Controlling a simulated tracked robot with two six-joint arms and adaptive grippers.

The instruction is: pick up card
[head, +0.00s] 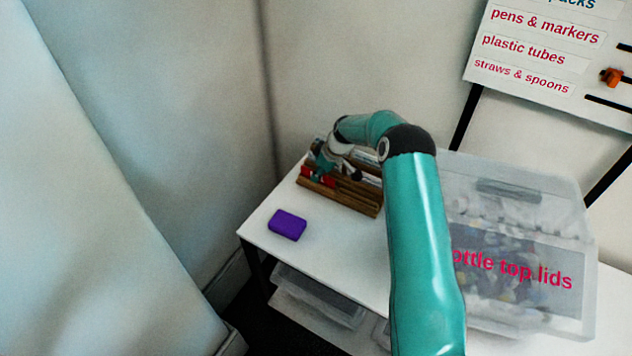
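A wooden rack (345,196) with slots stands on the white table by the wall. Cards stand in it: a red one (321,178) shows at the front left, and pale edges (368,178) show farther right. My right arm reaches over the table, and its gripper (336,172) is at the left part of the rack, at the cards. The gripper is small and partly hidden by its own wrist, so I cannot tell whether it is open, or whether it touches a card. My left gripper is not in view.
A purple block (287,225) lies on the white table (262,228) left of the rack. A clear bin (520,285) labelled "bottle top lids", partly covered by my arm, stands at the right. A sign board (550,60) is on the wall. Clear containers (320,295) sit below.

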